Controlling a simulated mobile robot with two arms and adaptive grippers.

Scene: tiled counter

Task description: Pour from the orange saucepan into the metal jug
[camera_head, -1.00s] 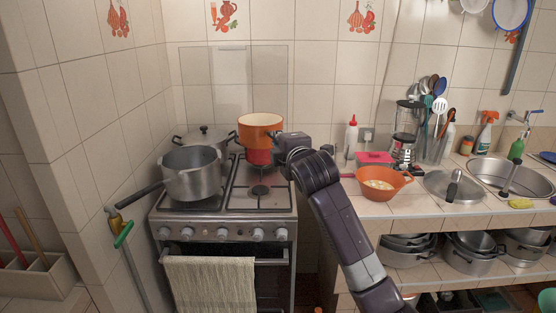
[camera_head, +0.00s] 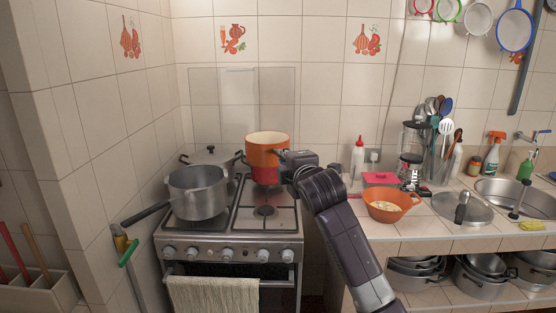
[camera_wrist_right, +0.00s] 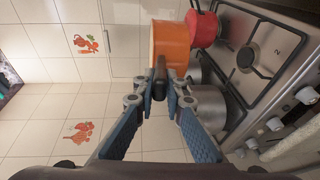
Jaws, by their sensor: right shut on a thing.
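The orange saucepan (camera_head: 268,151) with a cream inside is upright above the back right of the stove. My right gripper (camera_head: 283,160) is shut on its dark handle. In the right wrist view the fingertips (camera_wrist_right: 160,91) close around that handle, with the saucepan (camera_wrist_right: 172,40) just beyond them. What is inside it is hidden. An open grey metal pot (camera_head: 197,193) with a long dark handle stands on the front left of the stove. I see no clear jug shape, and cannot tell whether this pot is the metal jug. My left gripper is out of view.
The front right burner (camera_head: 265,211) is clear.

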